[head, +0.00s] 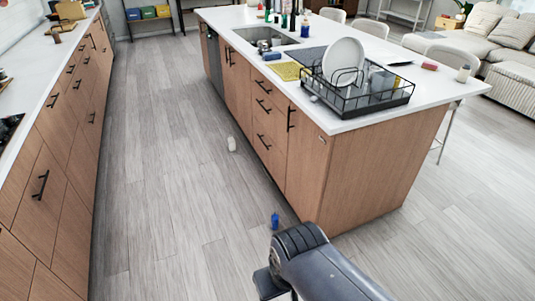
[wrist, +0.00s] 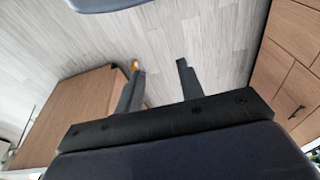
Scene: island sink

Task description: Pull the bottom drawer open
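The wooden island has a stack of drawers with black bar handles. The bottom drawer (head: 266,158) is shut, flush with the front, its handle (head: 264,142) near its upper edge. My arm reaches in from the lower right of the head view, with its end in front of the island's near corner; the fingers cannot be made out there. In the wrist view my gripper (wrist: 158,64) is open and empty, its two dark fingers apart over grey floor. It is well away from the drawer stack and touches no handle.
A white cylindrical object (head: 231,144) and a blue bottle (head: 275,220) stand on the floor beside the island. A dish rack (head: 375,100) with a plate sits on the island top. A counter with drawers (head: 58,175) lines the left; the aisle between is mostly clear.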

